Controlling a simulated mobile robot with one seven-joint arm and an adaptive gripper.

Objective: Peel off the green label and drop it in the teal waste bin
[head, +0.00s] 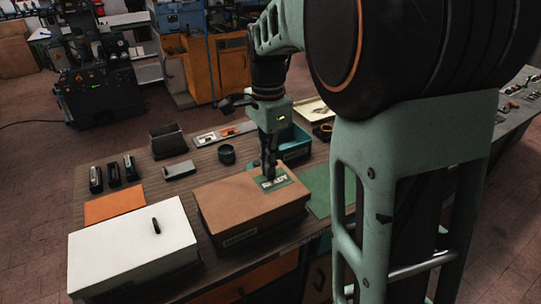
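The green label (273,183), printed in white with what looks like READY, lies on the top of a brown box (235,205) near the box's right rear corner. My gripper (268,178) points straight down at the label, its fingertips at or just above its rear edge; I cannot tell whether they touch. The fingers look close together, but this view does not show whether they are open or shut. The teal waste bin (297,153) stands just behind and right of my gripper, partly hidden by it.
A white box (120,250) with a small black object on top stands left of the brown box. A dark green cup (226,154), a grey block (179,170) and several staplers (113,173) stand behind. A green mat (318,188) lies to the right. An orange sheet (113,204) lies at left.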

